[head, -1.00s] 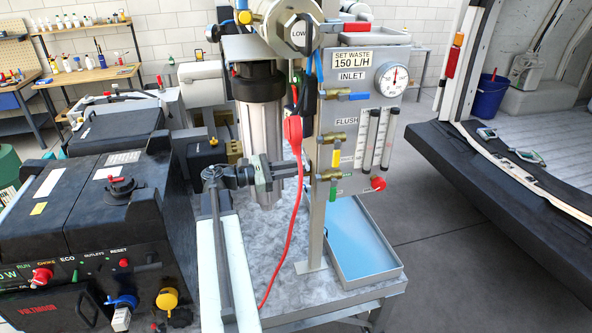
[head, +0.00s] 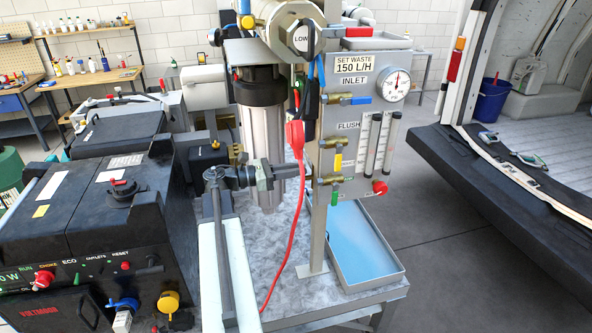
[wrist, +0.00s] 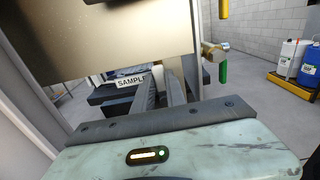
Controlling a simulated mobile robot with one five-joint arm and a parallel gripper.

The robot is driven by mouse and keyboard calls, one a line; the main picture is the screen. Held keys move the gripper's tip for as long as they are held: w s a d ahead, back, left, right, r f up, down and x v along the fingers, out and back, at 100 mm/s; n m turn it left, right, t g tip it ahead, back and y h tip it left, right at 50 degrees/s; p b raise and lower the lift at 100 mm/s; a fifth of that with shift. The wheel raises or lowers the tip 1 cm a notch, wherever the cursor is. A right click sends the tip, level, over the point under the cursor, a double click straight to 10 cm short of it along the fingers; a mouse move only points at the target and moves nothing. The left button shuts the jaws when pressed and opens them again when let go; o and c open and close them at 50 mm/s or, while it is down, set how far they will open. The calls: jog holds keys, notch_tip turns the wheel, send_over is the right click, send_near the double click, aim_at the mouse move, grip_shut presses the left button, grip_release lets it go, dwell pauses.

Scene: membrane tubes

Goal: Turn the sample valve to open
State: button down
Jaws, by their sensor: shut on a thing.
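The sample valve has a green handle (head: 334,190) hanging straight down from a brass body, lowest on the grey panel (head: 345,110). The green handle also shows at the right in the wrist view (wrist: 223,72), apart from my fingers. My gripper (head: 297,168) reaches in from the left beside the panel's upright post, at about the valve's height. In the wrist view my fingers (wrist: 163,85) point forward beside the SAMPLE label (wrist: 132,82). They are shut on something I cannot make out. The fingertips are partly hidden.
The flush valve's yellow handle (head: 338,162) hangs down above the green one. The inlet valve's blue handle (head: 361,99) lies level. A red cable (head: 293,215) hangs close to my gripper. A clear filter housing (head: 254,135) stands behind it. A blue-bottomed tray (head: 362,250) lies below the panel.

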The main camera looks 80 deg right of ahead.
jog(key=c, duration=1.4)
grip_release()
jog(key=shift+w, duration=0.1)
jog(key=shift+o, duration=0.2)
jog(key=v, duration=0.7)
jog(key=shift+w+a, duration=0.2)
jog(key=shift+w, duration=0.1)
